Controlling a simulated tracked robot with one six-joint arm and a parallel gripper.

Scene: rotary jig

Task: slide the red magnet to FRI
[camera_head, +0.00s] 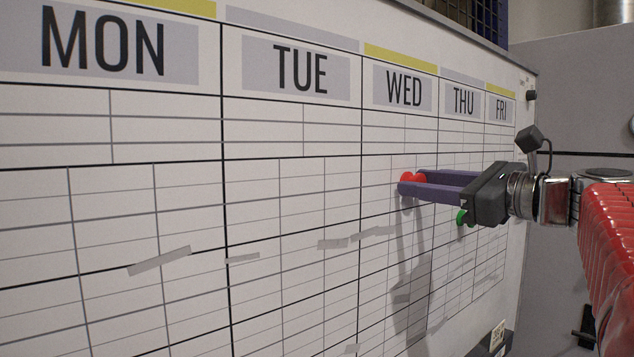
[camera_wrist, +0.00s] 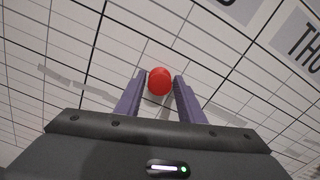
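The red magnet (camera_head: 412,178) is on the whiteboard in the WED column, below the header rows. It also shows in the wrist view (camera_wrist: 160,82) as a round red disc. My gripper (camera_head: 408,186) reaches along the board from the right, its purple fingers on either side of the magnet. In the wrist view my gripper (camera_wrist: 160,77) has a fingertip at each side of the magnet, with hardly any gap; I cannot tell whether they touch it. The FRI header (camera_head: 501,110) is at the far right of the board, past THU (camera_head: 463,101).
A green magnet (camera_head: 461,216) shows just below my gripper's body, partly hidden by it. Several grey strips (camera_head: 160,260) lie on the lower board. A grey wall or cabinet (camera_head: 585,100) stands beyond the board's right edge. The board between the red magnet and FRI is partly hidden by my gripper.

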